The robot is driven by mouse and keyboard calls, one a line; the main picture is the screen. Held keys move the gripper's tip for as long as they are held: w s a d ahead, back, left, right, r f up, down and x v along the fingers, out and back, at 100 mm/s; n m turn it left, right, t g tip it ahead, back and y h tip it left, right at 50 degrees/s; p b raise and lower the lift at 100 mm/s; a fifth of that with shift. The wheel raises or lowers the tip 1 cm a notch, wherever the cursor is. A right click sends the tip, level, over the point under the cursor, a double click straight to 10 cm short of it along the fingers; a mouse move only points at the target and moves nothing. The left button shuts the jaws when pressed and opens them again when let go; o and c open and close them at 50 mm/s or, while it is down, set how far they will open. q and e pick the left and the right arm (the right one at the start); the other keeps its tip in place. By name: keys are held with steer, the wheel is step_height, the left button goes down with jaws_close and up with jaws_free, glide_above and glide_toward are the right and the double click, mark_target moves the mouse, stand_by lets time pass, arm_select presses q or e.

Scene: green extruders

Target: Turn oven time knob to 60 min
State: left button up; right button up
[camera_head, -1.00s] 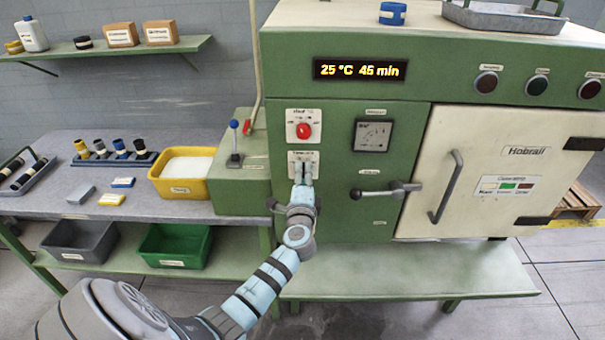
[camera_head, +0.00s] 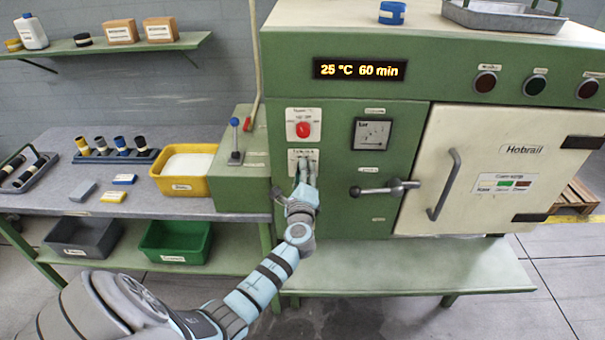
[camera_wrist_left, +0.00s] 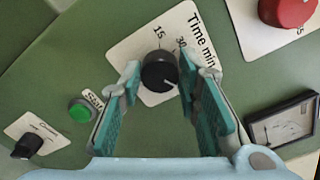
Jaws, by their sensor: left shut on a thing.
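The oven's time knob (camera_wrist_left: 159,72) is a black round knob with a white mark, on a white plate labelled "Time min" in the left wrist view. My left gripper (camera_wrist_left: 160,85) has its fingers on both sides of the knob and is shut on it. In the head view the left gripper (camera_head: 305,172) reaches the plate below the red knob (camera_head: 303,130) and hides the time knob. The oven display (camera_head: 359,69) reads 25 °C and 60 min. My right gripper is not in view.
A dial gauge (camera_head: 371,133) sits right of the knobs, above a dark lever handle (camera_head: 384,189). The cream oven door (camera_head: 480,165) is closed. A green button (camera_wrist_left: 80,111) and another black knob (camera_wrist_left: 28,146) are near the gripper. A yellow bin (camera_head: 184,187) stands on the left bench.

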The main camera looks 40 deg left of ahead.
arm_select(q)
steer(key=shift+f, duration=0.15)
steer(key=o, duration=1.2)
steer(key=shift+c, duration=0.2)
steer(key=v, duration=1.2)
